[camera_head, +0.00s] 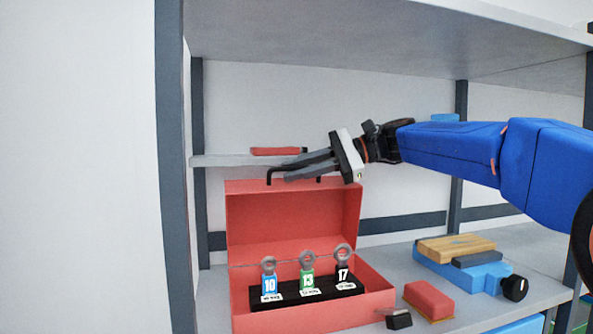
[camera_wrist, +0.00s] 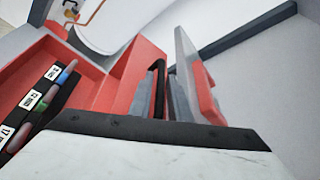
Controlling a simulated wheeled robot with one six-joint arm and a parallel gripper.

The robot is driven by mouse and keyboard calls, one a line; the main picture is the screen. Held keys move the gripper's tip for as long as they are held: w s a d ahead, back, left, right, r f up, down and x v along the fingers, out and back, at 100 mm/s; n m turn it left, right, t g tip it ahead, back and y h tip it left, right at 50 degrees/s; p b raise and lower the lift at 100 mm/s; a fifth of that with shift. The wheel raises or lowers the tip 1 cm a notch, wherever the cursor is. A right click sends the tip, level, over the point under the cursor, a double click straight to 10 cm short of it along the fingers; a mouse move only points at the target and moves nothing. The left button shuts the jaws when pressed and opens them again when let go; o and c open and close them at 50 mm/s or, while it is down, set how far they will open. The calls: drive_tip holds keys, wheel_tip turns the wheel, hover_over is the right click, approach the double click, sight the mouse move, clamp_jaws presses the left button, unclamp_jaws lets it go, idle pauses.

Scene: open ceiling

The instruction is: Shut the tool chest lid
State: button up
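The red tool chest (camera_head: 378,297) stands open on the shelf. Its lid (camera_head: 292,222) is upright at the back and also shows in the wrist view (camera_wrist: 140,65). A thin black handle (camera_head: 269,178) sits on the lid's top edge. My gripper (camera_head: 284,171) reaches in from the right, its two grey fingers lying along the handle. In the wrist view the fingers (camera_wrist: 158,95) are close together with the black handle bar (camera_wrist: 159,70) between them, and they look shut on it. The fingers hide part of the bar.
In the chest, a black rack (camera_head: 329,293) holds tags 10, 13 and 17. A red block (camera_head: 428,299) and a small black-and-grey item (camera_head: 399,320) lie right of it. A blue tool with a wooden board (camera_head: 455,247) is further right. A narrow shelf (camera_head: 225,160) is behind the lid.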

clamp_jaws()
